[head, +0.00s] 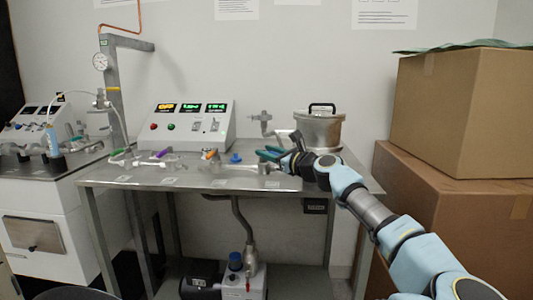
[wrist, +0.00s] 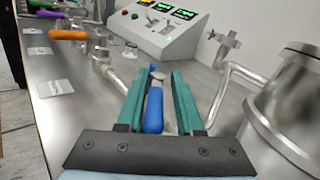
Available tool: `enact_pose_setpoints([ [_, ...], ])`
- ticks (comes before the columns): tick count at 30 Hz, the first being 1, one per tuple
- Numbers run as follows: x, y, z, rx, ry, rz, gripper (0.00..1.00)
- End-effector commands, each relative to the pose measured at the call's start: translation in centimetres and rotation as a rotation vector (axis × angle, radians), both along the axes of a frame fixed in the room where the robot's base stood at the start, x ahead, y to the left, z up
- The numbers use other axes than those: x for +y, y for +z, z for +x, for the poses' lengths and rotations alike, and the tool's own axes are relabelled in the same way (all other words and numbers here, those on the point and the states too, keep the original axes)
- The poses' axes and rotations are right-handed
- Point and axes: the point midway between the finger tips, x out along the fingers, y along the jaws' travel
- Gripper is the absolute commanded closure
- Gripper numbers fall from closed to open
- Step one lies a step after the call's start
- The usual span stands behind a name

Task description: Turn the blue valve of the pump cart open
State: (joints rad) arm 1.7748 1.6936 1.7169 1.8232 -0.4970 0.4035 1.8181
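The blue valve handle (head: 235,158) stands on the steel table in the head view, just left of my gripper (head: 268,153). In the wrist view the blue handle (wrist: 153,110) shows between the two teal fingers of my gripper (wrist: 160,78), pointing towards the palm. The fingers are apart, with a gap on the right of the handle. I cannot tell whether the handle lies within the fingers' depth or beyond the tips. The steel pipework around the valve is partly hidden by the fingers.
Orange (head: 208,153), purple (head: 162,153) and green (head: 118,153) valve handles line the table (head: 160,182) to the left. A control box (head: 190,122) with lit displays stands behind. A metal pot (head: 320,130) is close behind my gripper. Cardboard boxes (head: 460,110) stand at the right.

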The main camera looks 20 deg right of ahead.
Motion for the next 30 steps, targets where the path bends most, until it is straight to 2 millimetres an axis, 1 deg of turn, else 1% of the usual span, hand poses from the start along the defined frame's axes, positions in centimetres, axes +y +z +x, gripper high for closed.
enact_pose_setpoints([
  [1, 0.0, -0.1, 0.0, 0.001, -0.001, 0.000, 0.62],
  [3, 0.0, -0.1, 0.0, 0.001, 0.001, 0.000, 0.54],
  [4, 0.0, -0.1, 0.0, 0.002, 0.002, 0.000, 0.52],
  [11, 0.2, 0.0, 0.0, 0.003, 0.005, 0.001, 0.52],
  [14, 0.2, 0.4, 0.0, 0.002, 0.006, -0.001, 0.52],
  [17, 0.2, 1.6, 0.0, 0.002, 0.005, -0.003, 0.52],
  [24, 0.2, 6.0, 0.0, 0.003, 0.004, -0.005, 0.52],
  [27, 0.1, 7.7, 0.0, 0.003, 0.003, -0.003, 0.52],
  [30, 0.1, 8.9, 0.0, 0.002, 0.004, -0.002, 0.52],
])
